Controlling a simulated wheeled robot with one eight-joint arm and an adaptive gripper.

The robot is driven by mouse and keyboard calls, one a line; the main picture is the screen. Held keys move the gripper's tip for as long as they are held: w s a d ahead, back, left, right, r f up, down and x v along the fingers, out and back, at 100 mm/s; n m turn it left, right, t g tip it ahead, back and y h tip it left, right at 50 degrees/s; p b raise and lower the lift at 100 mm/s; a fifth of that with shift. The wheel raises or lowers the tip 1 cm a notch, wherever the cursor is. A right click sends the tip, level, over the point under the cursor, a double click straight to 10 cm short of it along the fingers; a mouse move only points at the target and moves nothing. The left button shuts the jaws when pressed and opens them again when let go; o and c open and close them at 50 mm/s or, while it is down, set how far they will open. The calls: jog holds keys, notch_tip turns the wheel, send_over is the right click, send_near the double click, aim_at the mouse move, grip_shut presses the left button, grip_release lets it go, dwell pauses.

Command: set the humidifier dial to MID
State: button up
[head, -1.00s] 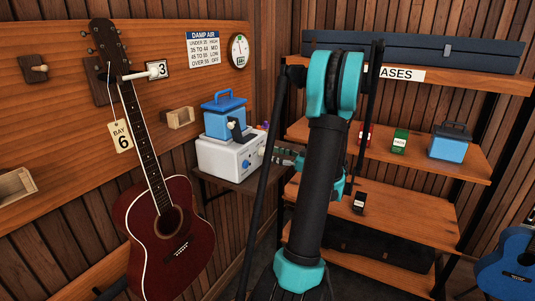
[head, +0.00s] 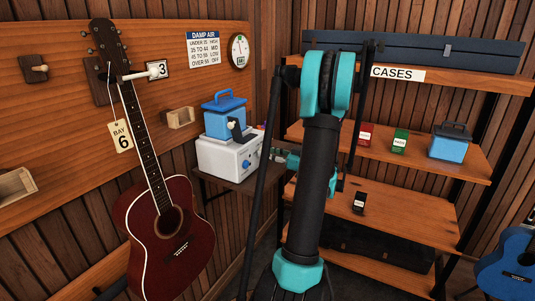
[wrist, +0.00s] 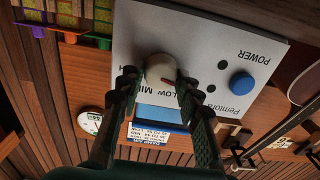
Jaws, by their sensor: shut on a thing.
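The humidifier (head: 210,160) is a white box with a blue tank (head: 217,124) on top, standing on a small shelf by the wall. The wrist view shows its white front panel (wrist: 210,45) upside down. My gripper (wrist: 160,76) is shut on the cream round dial (wrist: 160,66), with a dark finger on each side. A small red mark on the dial's edge is at the side of the printed LOW and MID, seemingly between them; its exact setting is hard to tell. The HIGH label is mostly hidden by a finger.
A blue POWER button (wrist: 242,84) is beside the dial. A DAMP AIR sign (head: 203,50) and a round gauge (head: 238,50) hang above. A red guitar (head: 168,235) hangs at left. Shelves (head: 460,168) with cases and small boxes stand behind my arm.

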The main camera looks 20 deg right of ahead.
jog(key=shift+m, duration=0.3)
jog(key=m, duration=0.4)
jog(key=shift+d, duration=0.1)
jog(key=m, duration=0.5)
jog(key=shift+w+f+m, duration=0.1)
jog(key=shift+m, duration=0.3)
jog(key=m, duration=0.4)
jog(key=shift+d+m, duration=0.1)
jog(key=shift+m, duration=0.2)
jog(key=m, duration=0.4)
jog(key=shift+f+m, duration=0.15)
jog(key=shift+m, duration=0.15)
jog(key=o, duration=1.1)
jog(key=shift+o, duration=0.2)
